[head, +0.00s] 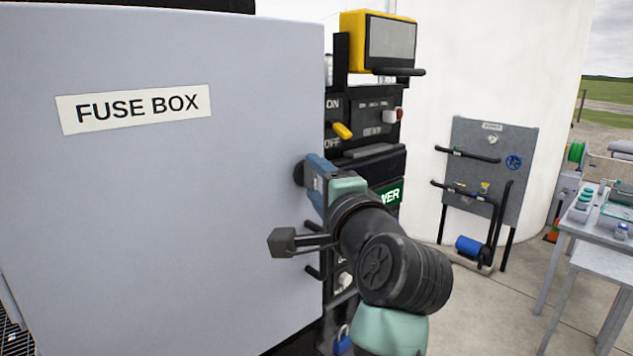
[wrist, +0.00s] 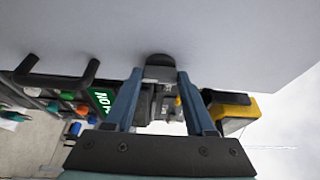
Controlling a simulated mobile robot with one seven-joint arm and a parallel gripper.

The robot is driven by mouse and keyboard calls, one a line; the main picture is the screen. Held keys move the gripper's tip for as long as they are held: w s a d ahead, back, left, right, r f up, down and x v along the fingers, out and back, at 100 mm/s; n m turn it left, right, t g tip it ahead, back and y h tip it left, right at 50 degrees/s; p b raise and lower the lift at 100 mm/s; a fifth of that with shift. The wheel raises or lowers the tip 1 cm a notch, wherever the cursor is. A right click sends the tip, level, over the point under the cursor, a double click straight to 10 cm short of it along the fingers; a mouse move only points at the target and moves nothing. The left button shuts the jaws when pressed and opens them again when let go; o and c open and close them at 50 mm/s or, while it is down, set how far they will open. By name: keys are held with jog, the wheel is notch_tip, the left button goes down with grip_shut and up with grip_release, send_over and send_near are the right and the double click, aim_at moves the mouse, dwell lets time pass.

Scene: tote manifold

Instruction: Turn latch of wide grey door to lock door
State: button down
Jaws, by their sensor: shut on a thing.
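The wide grey door (head: 190,210) with the "FUSE BOX" label (head: 135,108) fills the left half of the head view. It also fills the top of the wrist view (wrist: 90,30). The latch (head: 299,173) is a dark rounded piece at the door's right edge, mostly hidden behind my gripper in the head view. In the wrist view the dark latch (wrist: 160,68) sits between the two blue fingers. My gripper (head: 312,178) is shut on the latch, its fingertips close to the door face (wrist: 158,76). I cannot tell the latch's exact angle.
Dark bar handles (head: 314,228) stick out below the latch. Right of the door is a black control panel (head: 365,115) with a yellow-framed screen (head: 385,42) and a green sign (head: 390,194). A grey pipe board (head: 490,170) and tables (head: 600,235) stand farther right, with open floor between.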

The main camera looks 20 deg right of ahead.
jog(key=shift+f+b, duration=0.15)
jog(key=shift+b, duration=0.15)
jog(key=n+b, duration=0.2)
jog(key=f+n+t+b, duration=0.1)
jog(key=n+b, duration=0.1)
jog(key=b, duration=0.1)
jog(key=shift+d+t+y, duration=0.1)
jog(key=shift+t+y, duration=0.2)
jog(key=n+t+y+b, duration=0.1)
jog(key=n+b, duration=0.2)
jog(key=b, duration=0.1)
jog(key=n+b, duration=0.3)
jog(key=b, duration=0.1)
jog(key=shift+d+f+t+y, duration=0.1)
jog(key=shift+t+y, duration=0.3)
jog(key=n+y+b, duration=0.1)
jog(key=n+b, duration=0.2)
jog(key=n+y+b, duration=0.2)
jog(key=n+b, duration=0.1)
jog(key=shift+w+d, duration=0.1)
jog(key=shift+d, duration=0.05)
jog(key=shift+d+r+n+y+b, duration=0.15)
jog(key=shift+n+y+b, duration=0.65)
jog(key=shift+n, duration=0.8)
jog(key=shift+a+r+n+y+b, duration=0.15)
jog(key=shift+n+y+b, duration=0.6)
jog(key=shift+n, duration=0.85)
jog(key=shift+d, duration=0.1)
